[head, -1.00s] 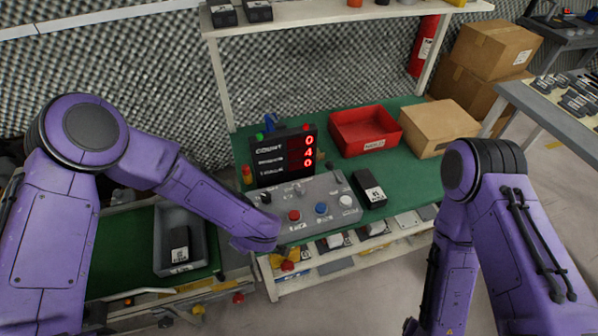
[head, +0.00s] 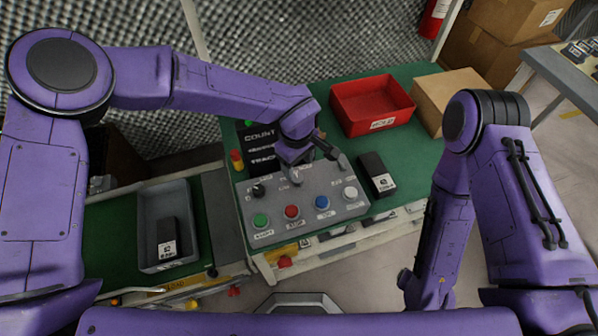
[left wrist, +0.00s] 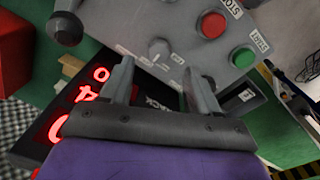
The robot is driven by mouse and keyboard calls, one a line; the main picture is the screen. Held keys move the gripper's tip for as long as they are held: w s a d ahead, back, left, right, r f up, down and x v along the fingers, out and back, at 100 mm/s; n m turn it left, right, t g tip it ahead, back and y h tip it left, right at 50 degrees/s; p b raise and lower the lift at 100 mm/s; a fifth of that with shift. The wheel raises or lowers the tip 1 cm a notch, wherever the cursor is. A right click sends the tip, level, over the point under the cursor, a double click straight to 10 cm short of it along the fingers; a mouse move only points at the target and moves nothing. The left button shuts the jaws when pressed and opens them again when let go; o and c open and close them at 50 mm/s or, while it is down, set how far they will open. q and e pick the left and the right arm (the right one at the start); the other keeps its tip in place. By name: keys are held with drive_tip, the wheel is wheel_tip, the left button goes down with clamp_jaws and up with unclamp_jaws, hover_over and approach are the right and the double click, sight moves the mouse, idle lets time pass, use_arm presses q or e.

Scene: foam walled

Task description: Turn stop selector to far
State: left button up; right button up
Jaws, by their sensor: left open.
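The control panel (head: 310,205) has a black knob (head: 258,190) at its left and a pale round knob in the middle, seen in the left wrist view (left wrist: 160,48). Their labels are too small or covered to tell which is the stop selector. My left gripper (head: 308,160) is over the panel's back middle. In the left wrist view its open, empty fingers (left wrist: 164,72) are spread on either side below the pale knob, with no clear contact. My right arm hangs at the right; its gripper is not visible.
The count display (head: 256,150) is partly hidden by my left arm. A red bin (head: 372,128), a cardboard box (head: 468,85) and a dark labelled block (head: 377,174) sit nearby.

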sight(298, 178)
use_arm(q)
drive_tip(key=f, duration=0.6)
drive_tip(key=shift+w+a+f, duration=0.1)
drive_tip(key=shift+w+f, duration=0.15)
drive_tip(key=shift+f, duration=0.15)
drive_tip(key=c, duration=1)
drive_tip(key=shift+c, duration=0.2)
